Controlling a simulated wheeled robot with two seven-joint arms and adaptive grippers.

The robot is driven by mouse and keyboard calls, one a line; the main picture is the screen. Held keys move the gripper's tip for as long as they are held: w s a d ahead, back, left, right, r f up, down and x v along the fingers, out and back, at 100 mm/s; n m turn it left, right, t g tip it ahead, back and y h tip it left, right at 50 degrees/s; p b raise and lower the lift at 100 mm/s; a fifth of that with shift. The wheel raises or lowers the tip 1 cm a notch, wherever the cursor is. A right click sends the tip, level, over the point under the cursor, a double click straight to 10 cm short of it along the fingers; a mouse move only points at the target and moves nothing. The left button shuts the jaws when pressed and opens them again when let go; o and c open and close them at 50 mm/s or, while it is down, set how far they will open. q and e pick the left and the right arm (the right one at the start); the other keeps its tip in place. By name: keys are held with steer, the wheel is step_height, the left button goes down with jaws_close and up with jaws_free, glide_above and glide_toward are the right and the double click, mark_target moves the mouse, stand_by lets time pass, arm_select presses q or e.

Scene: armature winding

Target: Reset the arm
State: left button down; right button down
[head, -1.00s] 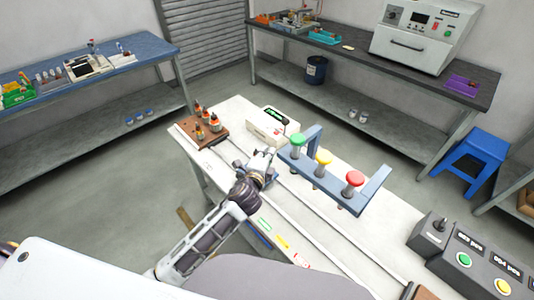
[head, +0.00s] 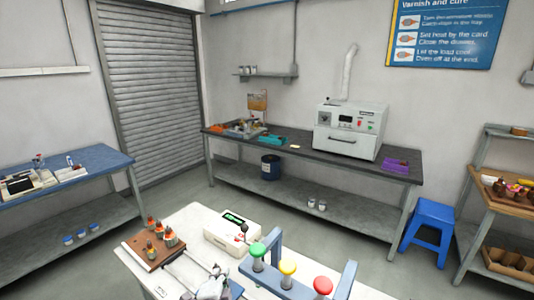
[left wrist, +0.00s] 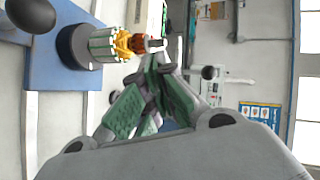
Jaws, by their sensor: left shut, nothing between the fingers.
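My left gripper (head: 214,285) shows at the bottom edge of the head view, over the white worktable (head: 197,217), with most of its arm cut off. In the left wrist view its fingers (left wrist: 158,72) are closed together and empty. An armature (left wrist: 108,45) with a green-and-white core, orange winding and thin shaft appears beside the fingertips there; I cannot tell whether they touch. In the head view, a blue frame (head: 352,278) carries a green knob (head: 257,250), a yellow knob (head: 288,267) and a red knob (head: 322,285). My right gripper is out of view.
A brown board (head: 150,257) with several small armatures and a white meter (head: 230,232) with a green display stand on the table. Behind are a dark bench (head: 300,148) with an oven (head: 348,130), a blue stool (head: 430,222) and a blue-topped bench (head: 90,172) at left.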

arm_select(q)
steer(key=s+a+f+n+g, duration=0.2)
steer(key=s+n+g, duration=0.25)
steer(key=s, duration=0.35)
steer(key=s+a+f+n+g, duration=0.3)
steer(key=s+n, duration=0.2)
steer(key=s, duration=0.3)
steer(key=s+a+f+n+g, duration=0.2)
steer(key=s+n+g, duration=0.2)
steer(key=s, duration=0.4)
steer(key=s+f, duration=0.2)
steer(key=f, duration=1.5)
steer(key=s+f, duration=0.2)
steer(key=f, duration=1.5)
steer(key=s+a+f+g, duration=0.1)
steer(key=s+a+f, duration=0.1)
steer(key=s+f, duration=0.7)
steer(key=s+a+f+g, duration=0.1)
steer(key=s+a+f, duration=0.1)
steer(key=s+f, duration=0.8)
steer(key=shift+s, duration=1.25)
